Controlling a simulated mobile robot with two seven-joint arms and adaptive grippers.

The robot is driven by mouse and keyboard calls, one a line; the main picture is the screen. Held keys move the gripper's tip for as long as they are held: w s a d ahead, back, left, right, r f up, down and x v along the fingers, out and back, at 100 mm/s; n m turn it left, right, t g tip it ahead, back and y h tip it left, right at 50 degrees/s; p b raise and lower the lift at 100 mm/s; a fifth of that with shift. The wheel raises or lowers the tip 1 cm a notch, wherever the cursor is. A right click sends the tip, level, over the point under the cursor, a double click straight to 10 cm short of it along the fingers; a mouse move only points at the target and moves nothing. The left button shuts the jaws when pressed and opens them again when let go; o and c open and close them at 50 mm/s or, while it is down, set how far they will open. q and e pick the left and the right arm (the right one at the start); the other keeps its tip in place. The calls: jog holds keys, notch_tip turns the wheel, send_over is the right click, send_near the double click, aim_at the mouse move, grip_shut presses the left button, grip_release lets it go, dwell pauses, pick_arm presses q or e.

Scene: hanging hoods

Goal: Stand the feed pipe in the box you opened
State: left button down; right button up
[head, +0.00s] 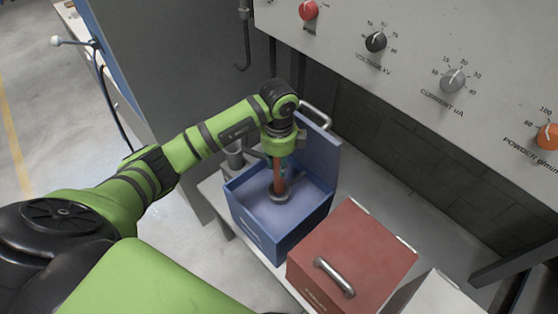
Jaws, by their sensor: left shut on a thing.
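The blue box (278,238) is open, its lid (318,152) raised upright at the back with a metal handle on top. Its inside shows a pale blue surface. The feed pipe (278,178) is an upright orange-brown tube over the middle of this box, with a grey ring-like part (278,197) around its lower end. My left gripper (280,157) is above the box, pointing down and shut on the pipe's upper part; its fingers are partly hidden by the wrist. I cannot tell whether the pipe's end touches the surface. My right gripper is out of view.
A closed red box (365,242) with a metal handle stands right of the blue box on the pale bench (258,262). A panel with several knobs (453,80) overhangs behind. A grey cabinet wall (175,75) rises at the back left.

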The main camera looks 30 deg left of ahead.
aim_at(279, 184)
pick_arm(q)
jog(key=shift+f+b, duration=1.25)
jog(key=shift+f, duration=0.6)
jog(key=shift+f+b, duration=2.3)
jog(key=shift+f, duration=1.05)
jog(key=c, duration=0.9)
grip_release()
